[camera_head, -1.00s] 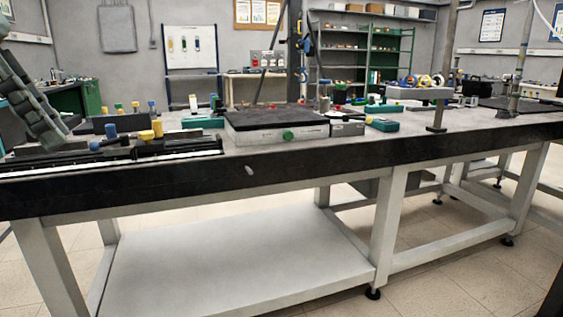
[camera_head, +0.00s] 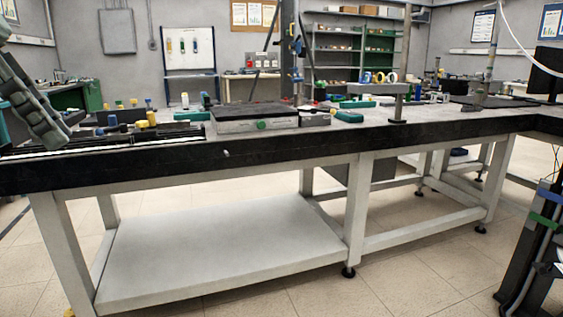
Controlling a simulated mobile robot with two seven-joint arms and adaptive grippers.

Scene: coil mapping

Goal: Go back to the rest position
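My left gripper (camera_head: 38,108) shows as a grey, ridged shape at the left edge, slanting down over the left end of the workbench (camera_head: 250,156). Its fingertips cannot be made out clearly, so I cannot tell whether it is open or shut. I see nothing clearly held in it. My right gripper is not in view.
The bench holds a long rail (camera_head: 110,140), a flat box with a dark top (camera_head: 252,118) and a grey stand (camera_head: 396,100). A dark frame with green and blue bands (camera_head: 538,225) stands at the right edge. Tiled floor (camera_head: 400,270) is clear before the bench.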

